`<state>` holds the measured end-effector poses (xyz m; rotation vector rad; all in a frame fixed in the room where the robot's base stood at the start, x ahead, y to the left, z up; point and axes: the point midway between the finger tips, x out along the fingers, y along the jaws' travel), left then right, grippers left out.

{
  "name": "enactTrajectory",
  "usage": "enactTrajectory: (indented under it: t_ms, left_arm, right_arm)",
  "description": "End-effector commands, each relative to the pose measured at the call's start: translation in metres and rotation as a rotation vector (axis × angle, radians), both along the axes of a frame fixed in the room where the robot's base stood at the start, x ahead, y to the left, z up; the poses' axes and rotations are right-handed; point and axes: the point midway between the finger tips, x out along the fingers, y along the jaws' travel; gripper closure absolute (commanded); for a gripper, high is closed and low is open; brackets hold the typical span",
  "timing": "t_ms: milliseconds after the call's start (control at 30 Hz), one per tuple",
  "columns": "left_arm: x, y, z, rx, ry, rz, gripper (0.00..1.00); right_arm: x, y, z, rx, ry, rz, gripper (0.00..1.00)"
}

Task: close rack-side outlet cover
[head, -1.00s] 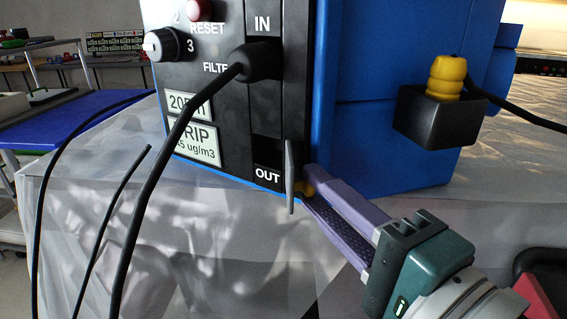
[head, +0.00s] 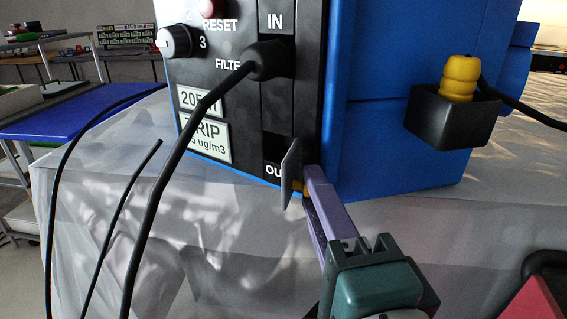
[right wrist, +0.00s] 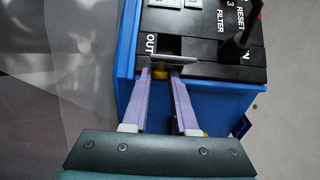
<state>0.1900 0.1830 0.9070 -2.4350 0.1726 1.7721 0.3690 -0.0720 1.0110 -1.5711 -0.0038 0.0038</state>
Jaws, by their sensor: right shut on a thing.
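The outlet cover (head: 290,172) is a thin grey flap beside the OUT label on the black front panel (head: 228,100) of the blue machine (head: 390,60). It stands out from the panel, swung open. In the right wrist view the cover (right wrist: 172,60) shows edge-on by a dark opening. My right gripper (head: 308,190) is at the cover, its purple fingers close behind it. In the right wrist view the right gripper (right wrist: 174,76) is shut on a small yellow part (right wrist: 188,76) at the cover, mostly hidden by the fingers. My left gripper is not in view.
A black cable plug (head: 268,60) sits in the IN port, and its cable hangs in front of the panel. A black holder (head: 452,118) with a yellow piece (head: 460,78) is on the machine's right side. The pale cloth-covered table (head: 210,235) is clear in front.

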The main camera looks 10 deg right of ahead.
Motion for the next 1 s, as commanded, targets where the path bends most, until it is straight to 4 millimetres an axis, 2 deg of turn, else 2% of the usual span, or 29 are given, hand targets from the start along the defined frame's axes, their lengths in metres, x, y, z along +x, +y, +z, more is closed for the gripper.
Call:
enactTrajectory:
  t_ms: [267, 300, 533, 833, 1000]
  left_arm:
    - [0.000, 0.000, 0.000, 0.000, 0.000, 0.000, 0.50]
    - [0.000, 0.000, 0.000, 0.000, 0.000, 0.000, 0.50]
    - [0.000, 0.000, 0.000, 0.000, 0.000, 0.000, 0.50]
    - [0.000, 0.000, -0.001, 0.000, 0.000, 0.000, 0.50]
    - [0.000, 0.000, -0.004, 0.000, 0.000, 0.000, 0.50]
  right_arm:
    - [0.000, 0.000, 0.000, 0.000, -0.001, 0.001, 1.00]
    - [0.000, 0.000, 0.000, 0.000, -0.001, 0.001, 0.70]
    - [0.000, 0.000, 0.000, 0.000, -0.001, 0.001, 0.44]
    - [-0.003, 0.000, -0.001, -0.001, 0.001, 0.002, 0.44]
    - [-0.027, 0.000, -0.002, 0.000, 0.003, 0.003, 0.44]
